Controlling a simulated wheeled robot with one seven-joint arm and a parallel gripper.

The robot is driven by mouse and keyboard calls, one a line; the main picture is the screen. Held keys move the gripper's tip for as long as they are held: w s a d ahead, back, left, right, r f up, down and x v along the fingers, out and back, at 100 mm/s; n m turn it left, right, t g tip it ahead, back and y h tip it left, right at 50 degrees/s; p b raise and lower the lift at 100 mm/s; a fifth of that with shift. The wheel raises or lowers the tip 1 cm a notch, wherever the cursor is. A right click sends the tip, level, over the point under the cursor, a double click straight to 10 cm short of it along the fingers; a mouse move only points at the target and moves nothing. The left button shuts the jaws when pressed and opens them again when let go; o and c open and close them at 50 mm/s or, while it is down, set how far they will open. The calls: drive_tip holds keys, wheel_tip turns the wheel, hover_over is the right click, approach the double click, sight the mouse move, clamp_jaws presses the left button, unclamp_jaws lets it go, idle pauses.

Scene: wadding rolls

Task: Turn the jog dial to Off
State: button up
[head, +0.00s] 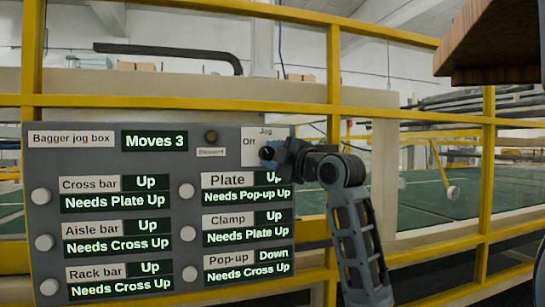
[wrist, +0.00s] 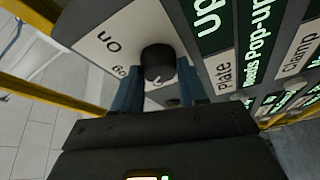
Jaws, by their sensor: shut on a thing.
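The jog dial (head: 267,153) is a dark round knob on a white plate at the top right of the grey jog box (head: 225,128). "Off" is printed left of it and "Jog" above it. In the wrist view the dial (wrist: 158,62) sits between the two blue fingers, and an upside-down "On" shows to its left. My gripper (head: 275,153) reaches it from the right and is shut on the dial; the fingers also show in the wrist view (wrist: 160,85). Which way the dial points is unclear. The right part of its plate is hidden by my gripper in the head view.
The box has several white round buttons, one being the Plate button (head: 186,191), beside lit labels. The display (head: 154,141) reads "Moves 3". A dark brownish lamp (head: 211,136) sits above a "Stopped" label. Yellow rails (head: 400,115) run behind the box. A brown wooden piece (head: 490,50) hangs top right.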

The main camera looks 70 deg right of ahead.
drive_tip(key=o, duration=1)
drive_tip(key=shift+b+v, duration=0.6)
drive_tip(key=shift+v, duration=3.3)
drive_tip(key=shift+w+f, duration=0.1)
